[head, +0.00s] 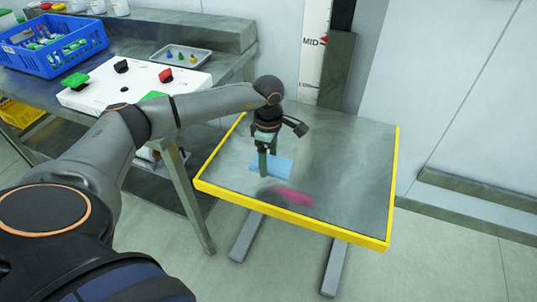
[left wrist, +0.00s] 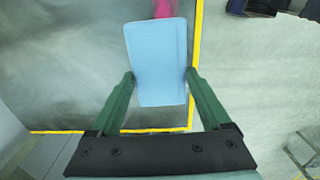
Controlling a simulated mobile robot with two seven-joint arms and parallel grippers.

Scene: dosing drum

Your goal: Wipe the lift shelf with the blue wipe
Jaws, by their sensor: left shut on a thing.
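The lift shelf (head: 345,170) is a grey metal plate with a yellow rim, in the middle of the head view. A magenta smear (head: 291,196) lies on it near its front edge. My left gripper (head: 268,168) is over the left front part of the shelf, pointing down. It is shut on the blue wipe (head: 281,167), a flat light-blue pad at or just above the surface; I cannot tell if it touches. In the left wrist view the wipe (left wrist: 158,62) sits between the two green fingers, and part of the smear (left wrist: 163,8) shows beyond it. My right gripper is not in view.
A workbench on the left holds a blue crate (head: 52,62), a white board (head: 95,98) with coloured knobs, and a small tray (head: 180,57). The lift mast (head: 315,45) with a MID mark stands behind the shelf. The shelf's right half is clear.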

